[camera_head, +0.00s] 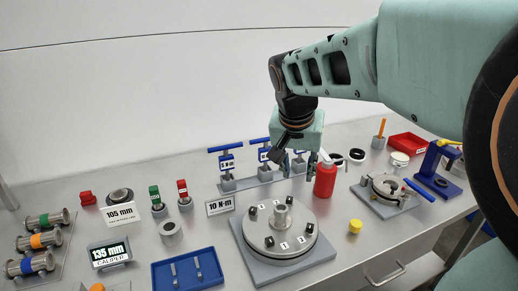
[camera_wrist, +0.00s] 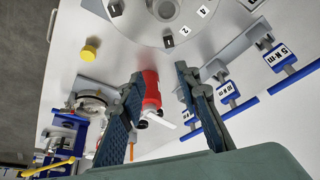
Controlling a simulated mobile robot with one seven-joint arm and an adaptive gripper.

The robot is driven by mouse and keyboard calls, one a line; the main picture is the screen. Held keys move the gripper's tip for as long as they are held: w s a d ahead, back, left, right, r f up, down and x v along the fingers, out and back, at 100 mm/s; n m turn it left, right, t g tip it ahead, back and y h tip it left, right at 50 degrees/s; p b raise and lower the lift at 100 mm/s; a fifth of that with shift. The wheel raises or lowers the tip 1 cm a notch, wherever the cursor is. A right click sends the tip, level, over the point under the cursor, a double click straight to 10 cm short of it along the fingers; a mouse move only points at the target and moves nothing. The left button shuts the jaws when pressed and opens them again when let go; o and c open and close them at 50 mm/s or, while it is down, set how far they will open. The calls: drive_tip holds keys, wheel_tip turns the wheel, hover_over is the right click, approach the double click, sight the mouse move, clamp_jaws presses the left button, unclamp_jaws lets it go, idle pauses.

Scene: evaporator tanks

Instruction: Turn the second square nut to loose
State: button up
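A round grey flange plate (camera_head: 277,258) with a raised centre hub stands on a grey base at the front middle. Several small dark square nuts sit around it, including one at the front (camera_head: 269,241), one at the back left (camera_head: 253,209) and one at the right (camera_head: 310,228). White number labels lie on the plate; which nut is the second is unclear in the head view. In the wrist view a nut (camera_wrist: 168,42) is near the label 2. My gripper (camera_head: 298,167) is open and empty, above and behind the flange plate; its fingers (camera_wrist: 160,75) stand apart.
A red bottle (camera_head: 325,179) stands right of the flange, close below my gripper. Blue-handled torque tools (camera_head: 227,165) stand in a rack behind.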

sight(289, 199)
drive_tip(key=x, duration=0.3)
drive_tip(key=a+x, duration=0.1)
drive_tip(key=x, duration=0.3)
drive_tip(key=a+x, duration=0.1)
drive_tip(key=x, duration=0.3)
drive_tip(key=shift+s+a+f, duration=0.2)
drive_tip(key=shift+f, duration=0.3)
drive_tip(key=shift+c, duration=0.4)
clamp_jaws()
